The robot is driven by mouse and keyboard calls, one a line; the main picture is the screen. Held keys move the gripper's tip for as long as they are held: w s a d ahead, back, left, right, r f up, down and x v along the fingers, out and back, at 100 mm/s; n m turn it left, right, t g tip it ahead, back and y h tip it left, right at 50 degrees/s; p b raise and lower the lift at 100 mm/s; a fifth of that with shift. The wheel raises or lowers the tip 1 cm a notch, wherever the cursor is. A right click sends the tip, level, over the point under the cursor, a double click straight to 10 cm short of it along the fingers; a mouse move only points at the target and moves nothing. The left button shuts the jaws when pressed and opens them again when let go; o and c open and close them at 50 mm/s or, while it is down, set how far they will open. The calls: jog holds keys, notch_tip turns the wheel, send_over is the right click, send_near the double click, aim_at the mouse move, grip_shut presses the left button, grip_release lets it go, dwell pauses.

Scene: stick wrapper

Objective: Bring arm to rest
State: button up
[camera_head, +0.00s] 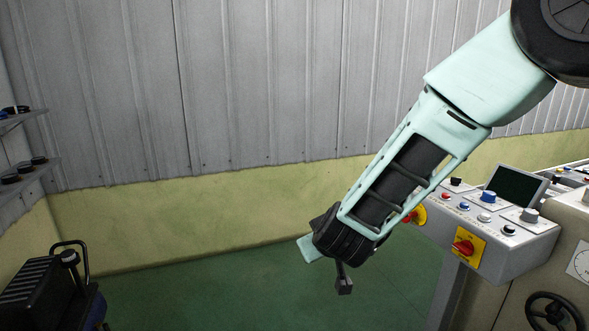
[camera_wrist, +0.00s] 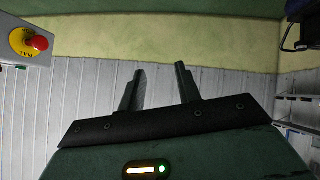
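My arm (camera_head: 400,175) is pale green and reaches down and left across the head view from the upper right. My gripper (camera_head: 345,285) is at its lower end, over the green floor and left of the control box, and only partly visible there. In the wrist view my gripper (camera_wrist: 160,72) has its two dark fingers apart with nothing between them. Wall and floor show beyond the fingers, and nothing touches them.
A grey control box (camera_head: 500,240) with buttons and a screen stands close right of my arm. Its red emergency knob (camera_wrist: 37,43) shows in the wrist view. A black machine (camera_head: 45,290) is at lower left, below shelves (camera_head: 25,170). Floor (camera_head: 220,290) between is clear.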

jog(key=s+a+r+n+g+y, duration=0.1)
jog(key=s+a+r+g+y, duration=0.15)
jog(key=s, duration=0.55)
jog(key=s+a+r+n+g+y, duration=0.1)
jog(key=s+g, duration=0.2)
jog(key=s, duration=0.6)
jog(key=s+d+g+h, duration=0.4)
jog(key=s+d, duration=0.8)
jog(key=s, duration=0.4)
jog(key=shift+s+g, duration=0.25)
jog(key=shift+g, duration=0.2)
jog(key=shift+f, duration=0.1)
